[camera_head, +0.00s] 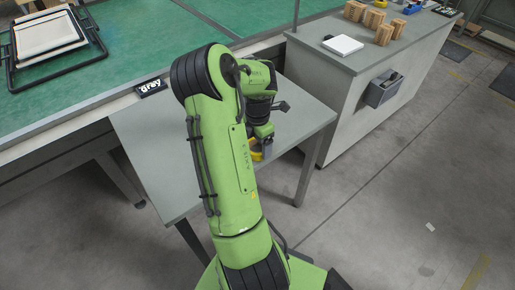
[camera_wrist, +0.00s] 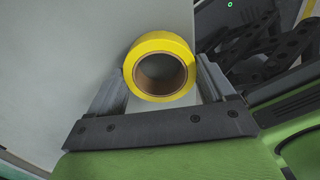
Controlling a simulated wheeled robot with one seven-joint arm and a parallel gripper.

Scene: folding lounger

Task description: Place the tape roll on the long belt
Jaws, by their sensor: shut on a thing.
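A yellow tape roll (camera_wrist: 160,45) with a brown core sits between the two grey fingers of my gripper (camera_wrist: 160,88) in the wrist view. My gripper is shut on it. In the head view the roll (camera_head: 257,155) shows as a small patch of yellow, mostly hidden by my green arm, over the small grey table (camera_head: 160,170). I cannot tell whether the roll touches the tabletop. The long belt (camera_head: 140,45) is the green surface running along the back at the upper left.
Much of the belt's middle is clear.

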